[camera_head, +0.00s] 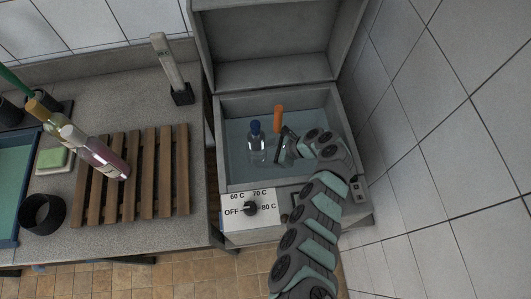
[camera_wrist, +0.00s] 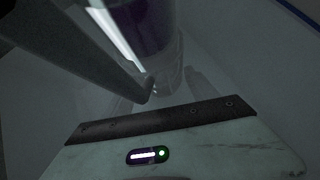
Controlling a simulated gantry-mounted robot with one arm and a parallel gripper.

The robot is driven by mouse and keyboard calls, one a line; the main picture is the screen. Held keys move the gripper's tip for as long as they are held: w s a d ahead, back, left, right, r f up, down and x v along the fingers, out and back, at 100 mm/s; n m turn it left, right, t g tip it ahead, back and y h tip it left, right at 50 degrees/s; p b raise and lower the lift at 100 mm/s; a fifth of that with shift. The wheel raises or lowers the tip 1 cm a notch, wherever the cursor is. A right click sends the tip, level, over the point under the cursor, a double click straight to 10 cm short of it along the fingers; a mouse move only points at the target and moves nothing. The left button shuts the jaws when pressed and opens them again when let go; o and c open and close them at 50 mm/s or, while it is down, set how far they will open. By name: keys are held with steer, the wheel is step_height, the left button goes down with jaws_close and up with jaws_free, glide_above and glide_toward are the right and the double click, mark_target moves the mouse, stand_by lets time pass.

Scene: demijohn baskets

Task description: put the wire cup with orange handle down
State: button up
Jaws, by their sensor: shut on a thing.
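The wire cup's orange handle (camera_head: 278,117) stands upright inside the grey water bath (camera_head: 221,150). The wire part is not clearly visible. My gripper (camera_head: 283,146) reaches down into the bath from the right, at the lower end of the handle, and is shut on the wire cup. A clear bottle with a blue cap (camera_head: 256,143) stands upright just left of my gripper. I cannot tell whether it is inside the wire cup. In the wrist view, a dark finger (camera_wrist: 95,60) crosses the upper left, beside a glassy, dark-filled shape (camera_wrist: 140,25); the handle does not show there.
The bath's lid (camera_head: 264,42) is open at the back. A temperature dial (camera_head: 250,208) is at the front. A tiled wall is close right.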

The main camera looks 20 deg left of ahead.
steer(key=shift+f, duration=0.25)
steer(key=o, duration=1.9)
steer(key=shift+r, duration=0.4)
steer(key=p+v, duration=0.2)
steer(key=v, duration=1)
steer(key=shift+w+r, duration=0.1)
